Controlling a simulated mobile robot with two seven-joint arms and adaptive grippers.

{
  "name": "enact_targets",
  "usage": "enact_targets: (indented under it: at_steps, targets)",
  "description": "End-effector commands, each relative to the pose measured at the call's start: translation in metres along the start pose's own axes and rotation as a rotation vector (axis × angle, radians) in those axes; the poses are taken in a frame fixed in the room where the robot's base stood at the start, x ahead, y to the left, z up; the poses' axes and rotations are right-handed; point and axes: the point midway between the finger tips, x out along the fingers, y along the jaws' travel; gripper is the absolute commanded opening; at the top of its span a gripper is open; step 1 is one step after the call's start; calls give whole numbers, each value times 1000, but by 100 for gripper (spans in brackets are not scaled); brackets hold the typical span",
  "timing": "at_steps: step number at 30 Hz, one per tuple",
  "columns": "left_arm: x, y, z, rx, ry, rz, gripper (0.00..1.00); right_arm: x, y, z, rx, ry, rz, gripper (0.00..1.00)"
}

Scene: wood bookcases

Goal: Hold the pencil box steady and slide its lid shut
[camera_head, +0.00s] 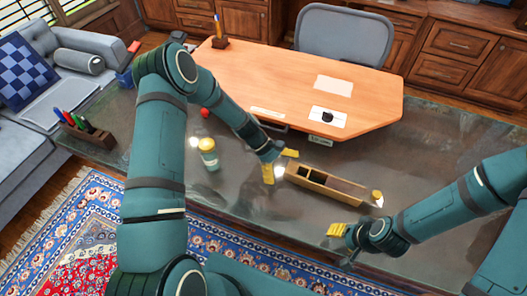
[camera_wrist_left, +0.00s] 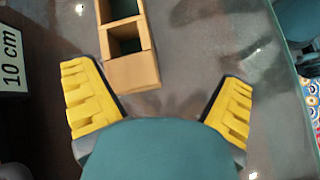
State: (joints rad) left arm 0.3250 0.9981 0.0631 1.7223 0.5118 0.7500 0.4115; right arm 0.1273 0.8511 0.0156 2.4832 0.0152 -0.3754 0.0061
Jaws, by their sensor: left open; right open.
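The pencil box (camera_head: 318,184) is a long light-wood box lying on the dark glossy tabletop, with open compartments towards its left end. A darker brown panel (camera_head: 345,189), which looks like the lid, covers its right part. My left gripper (camera_head: 279,163) is open at the box's left end. In the left wrist view the box's end (camera_wrist_left: 132,72) lies ahead of and between the spread yellow fingers (camera_wrist_left: 158,108), with no contact visible. My right gripper (camera_head: 357,214) is open near the box's right end; its fingers are partly hidden, and I cannot tell whether it touches the box.
A yellow-capped jar (camera_head: 209,155) and a red ball-like item (camera_head: 205,113) are left of the box. A pen holder (camera_head: 90,133) stands far left. A raised wooden desktop (camera_head: 290,80) with cards lies behind. A "10 cm" card (camera_wrist_left: 12,60) shows near the left gripper.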

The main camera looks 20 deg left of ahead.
Motion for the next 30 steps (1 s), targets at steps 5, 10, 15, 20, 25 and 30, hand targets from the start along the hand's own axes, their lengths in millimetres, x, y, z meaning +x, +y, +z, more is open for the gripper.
enact_targets:
  at_steps: [5,10,15,20,25,30]
  targets:
    - [-35,6,-33,-209,-178,80,96,0,0,0,0,0,0,46]
    - [-61,6,-51,-315,-297,129,96,0,0,0,0,0,0,46]
    - [-71,5,-56,-351,-348,148,96,0,0,0,0,0,0,46]
    - [-59,8,-52,-353,-354,147,96,0,0,0,0,0,0,46]
    - [-32,14,-42,-353,-355,146,96,0,0,0,0,0,0,46]
    - [-4,20,-33,-352,-354,146,96,0,0,0,0,0,0,46]
